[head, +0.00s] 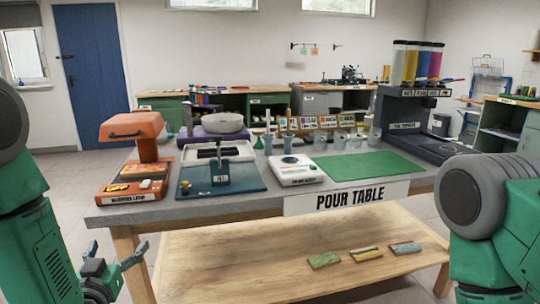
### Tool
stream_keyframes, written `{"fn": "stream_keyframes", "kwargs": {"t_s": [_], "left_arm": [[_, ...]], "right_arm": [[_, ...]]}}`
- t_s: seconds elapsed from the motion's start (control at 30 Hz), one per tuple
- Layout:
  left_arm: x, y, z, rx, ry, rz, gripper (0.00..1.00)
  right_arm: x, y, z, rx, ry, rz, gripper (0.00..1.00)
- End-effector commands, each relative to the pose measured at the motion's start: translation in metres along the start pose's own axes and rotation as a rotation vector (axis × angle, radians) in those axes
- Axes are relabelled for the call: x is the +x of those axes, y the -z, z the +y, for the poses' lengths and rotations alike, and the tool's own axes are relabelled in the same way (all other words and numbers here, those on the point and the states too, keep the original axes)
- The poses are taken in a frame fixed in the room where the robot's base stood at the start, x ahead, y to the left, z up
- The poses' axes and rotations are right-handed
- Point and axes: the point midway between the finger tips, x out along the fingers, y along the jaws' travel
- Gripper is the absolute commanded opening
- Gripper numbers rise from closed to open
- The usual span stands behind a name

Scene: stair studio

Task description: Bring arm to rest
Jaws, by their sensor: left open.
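My left gripper (117,253) shows at the lower left, low in front of the table's left front leg. Its two fingers are apart and nothing is seen between them. My left arm (35,235) comes down along the left edge of the head view. My right arm (490,215) shows at the right edge, in front of the table's right end. Its gripper is outside the picture.
The pour table (250,207) stands ahead with an orange warming lamp (132,127), a white scale (292,168), a green mat (368,166) and a dispenser (405,105). Its lower shelf (290,262) holds three small coloured slabs. Floor (85,165) shows left of the table.

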Motion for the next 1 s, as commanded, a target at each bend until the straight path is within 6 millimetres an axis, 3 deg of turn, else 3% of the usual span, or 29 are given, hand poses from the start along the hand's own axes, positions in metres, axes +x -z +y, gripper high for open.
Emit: {"fn": "stream_keyframes", "kwargs": {"t_s": [0.17,0.23,0.4,0.5,0.6,0.7,0.83,1.0], "left_arm": [[-0.042,-0.074,0.015,0.011,-0.055,-0.305,0.85],[-0.073,-0.111,0.021,0.018,-0.080,-0.469,0.85],[-0.177,-0.188,0.028,0.048,-0.132,-0.908,0.85],[-0.242,-0.214,0.026,0.068,-0.150,-1.139,0.85],[-0.297,-0.226,0.022,0.089,-0.160,-1.325,0.85],[-0.335,-0.230,0.018,0.105,-0.164,-1.452,0.85],[-0.358,-0.230,0.015,0.115,-0.164,-1.530,0.85],[-0.361,-0.231,0.015,0.115,-0.164,-1.541,0.85]], "right_arm": [[-0.005,0.000,0.000,0.000,0.000,0.000,0.40],[-0.007,0.000,0.000,0.000,0.000,0.000,0.40],[-0.012,0.001,0.000,0.000,0.000,0.000,0.40],[-0.015,0.001,0.000,0.000,0.000,0.000,0.40],[-0.017,0.001,0.000,0.000,0.000,0.000,0.40],[-0.018,0.001,0.000,0.000,0.000,0.000,0.40],[-0.018,0.001,0.000,0.000,0.000,0.000,0.40],[-0.018,0.001,0.000,0.000,0.000,0.000,0.40]]}}
